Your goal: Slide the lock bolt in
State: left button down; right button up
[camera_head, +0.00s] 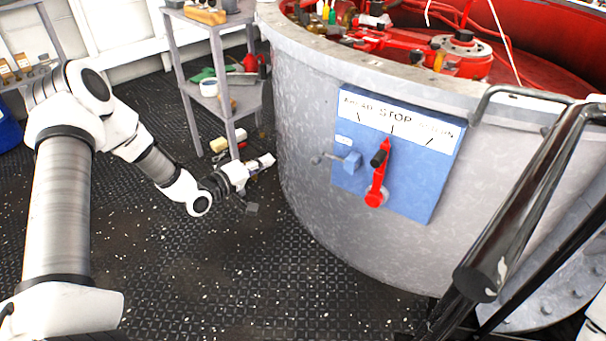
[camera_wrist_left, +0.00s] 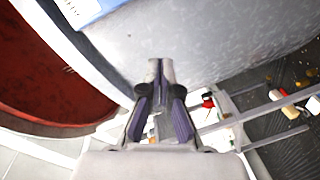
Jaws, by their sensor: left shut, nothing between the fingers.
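The lock bolt (camera_head: 322,158) is a thin grey rod with a round knob. It sticks out to the left of a small blue block (camera_head: 352,162) on the blue panel (camera_head: 412,178). A red lever (camera_head: 378,172) on that panel points up near the STOP mark. My left gripper (camera_head: 268,160) is shut and empty, left of the bolt's knob and apart from it. In the left wrist view its fingers (camera_wrist_left: 160,70) are together, and only a corner of the blue panel (camera_wrist_left: 88,12) shows. The bolt cannot be made out there. My right gripper is not in view.
The panel is fixed on a curved grey drum wall (camera_head: 305,100). A grey shelf rack (camera_head: 222,103) with tools stands behind my left gripper. A dark rail (camera_head: 520,210) crosses the right side. The riveted floor (camera_head: 240,265) in front is clear.

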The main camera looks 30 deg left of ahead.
pick_arm(q)
jog(key=shift+r, duration=0.15)
jog(key=shift+d, duration=0.1)
jog(key=w+d+f+b, duration=0.3)
jog(key=w+d, duration=0.3)
jog(key=w, duration=0.3)
jog(key=shift+w+d+b, duration=0.15)
jog(key=shift+b, duration=0.6)
